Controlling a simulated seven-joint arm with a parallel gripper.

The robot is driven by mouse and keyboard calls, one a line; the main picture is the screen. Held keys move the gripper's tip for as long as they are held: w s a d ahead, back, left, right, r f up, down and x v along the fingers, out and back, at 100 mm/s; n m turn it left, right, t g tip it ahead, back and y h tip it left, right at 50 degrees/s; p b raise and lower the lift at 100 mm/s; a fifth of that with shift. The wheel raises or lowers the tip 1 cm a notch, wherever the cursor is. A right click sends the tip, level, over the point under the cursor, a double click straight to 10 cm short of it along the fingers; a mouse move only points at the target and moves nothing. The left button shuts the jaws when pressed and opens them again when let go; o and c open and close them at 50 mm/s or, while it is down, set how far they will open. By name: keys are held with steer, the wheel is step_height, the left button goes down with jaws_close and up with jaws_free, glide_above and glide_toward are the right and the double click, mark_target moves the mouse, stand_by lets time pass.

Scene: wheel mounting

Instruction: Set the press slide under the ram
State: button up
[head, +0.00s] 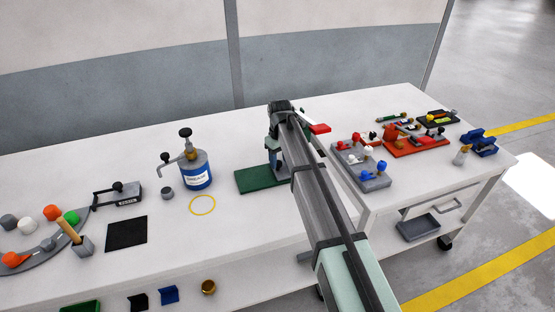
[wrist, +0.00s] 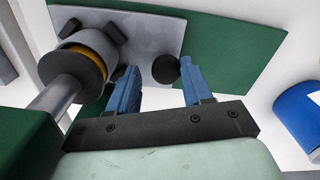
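In the wrist view, a light grey plate (wrist: 140,35), which looks like the press slide, lies on the green press base (wrist: 225,40). A round black knob (wrist: 166,69) stands on it, between the two blue fingers of my gripper (wrist: 158,66). The fingers are apart, with a gap left of the knob; contact on the right is unclear. At left, a grey cup with a gold ring (wrist: 82,58) and black prongs sits at the end of a grey rod (wrist: 60,97), probably the ram. Whether they touch is unclear. In the head view, my arm hides most of the press; its green base (head: 258,180) shows.
A blue grease can (head: 196,172) and a yellow ring (head: 202,205) are left of the press. Grey trays (head: 375,183) with coloured knobs and a red tray (head: 418,147) stand to the right. Bare white tabletop lies in front of the green base.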

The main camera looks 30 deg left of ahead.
steer(key=shift+o, duration=0.8)
steer(key=shift+s, duration=0.1)
steer(key=shift+r, duration=0.15)
step_height(320, 180, up, 14)
steer(key=shift+f, duration=0.25)
